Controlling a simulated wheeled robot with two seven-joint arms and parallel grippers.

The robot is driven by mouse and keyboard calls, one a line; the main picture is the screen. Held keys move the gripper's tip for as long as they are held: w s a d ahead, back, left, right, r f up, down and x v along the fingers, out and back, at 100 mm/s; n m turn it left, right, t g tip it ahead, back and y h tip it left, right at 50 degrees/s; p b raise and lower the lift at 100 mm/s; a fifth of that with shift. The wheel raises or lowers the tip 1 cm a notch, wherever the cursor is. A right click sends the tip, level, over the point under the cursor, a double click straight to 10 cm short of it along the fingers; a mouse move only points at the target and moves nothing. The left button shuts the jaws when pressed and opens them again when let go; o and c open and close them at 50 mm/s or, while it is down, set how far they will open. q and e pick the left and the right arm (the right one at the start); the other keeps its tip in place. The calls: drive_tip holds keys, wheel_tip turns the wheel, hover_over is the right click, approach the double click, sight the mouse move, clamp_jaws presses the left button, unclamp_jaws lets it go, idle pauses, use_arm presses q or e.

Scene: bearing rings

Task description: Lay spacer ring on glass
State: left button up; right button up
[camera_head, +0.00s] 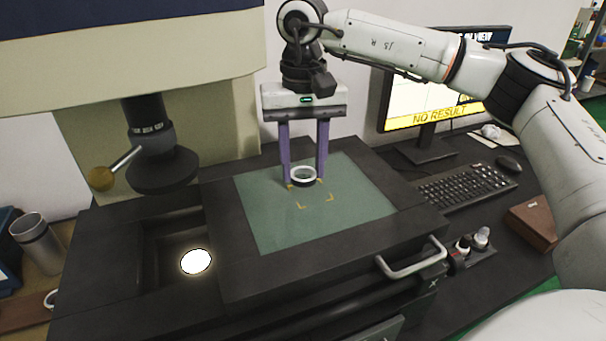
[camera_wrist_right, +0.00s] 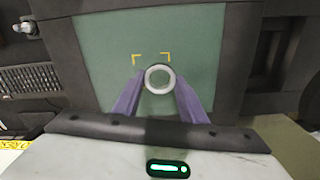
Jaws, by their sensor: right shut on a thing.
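The spacer ring (camera_head: 303,174) is a small white-topped ring with a dark lower side. My right gripper (camera_head: 304,182) is shut on it, with one purple finger on each side. The ring is over the greenish glass plate (camera_head: 350,205), at the back edge of the yellow corner marks; I cannot tell whether it touches the glass. In the right wrist view the ring (camera_wrist_right: 159,79) sits between the fingertips (camera_wrist_right: 158,88), just beside the yellow marks on the glass (camera_wrist_right: 90,60). My left gripper is not in view.
A microscope-like head (camera_head: 160,165) with a brass knob hangs left of the glass, above a bright round light (camera_head: 196,261). A metal handle (camera_head: 412,258) is at the stage's front right. A monitor (camera_head: 430,100), keyboard (camera_head: 465,188) and brown box (camera_head: 533,220) stand to the right.

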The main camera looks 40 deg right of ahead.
sight(303, 172)
drive_tip(key=shift+f, duration=1.7)
drive_tip(key=shift+f, duration=0.15)
drive_tip(key=shift+f, duration=0.1)
drive_tip(key=o, duration=1.1)
wheel_tip(303, 172, up, 12)
drive_tip(key=shift+r, duration=0.25)
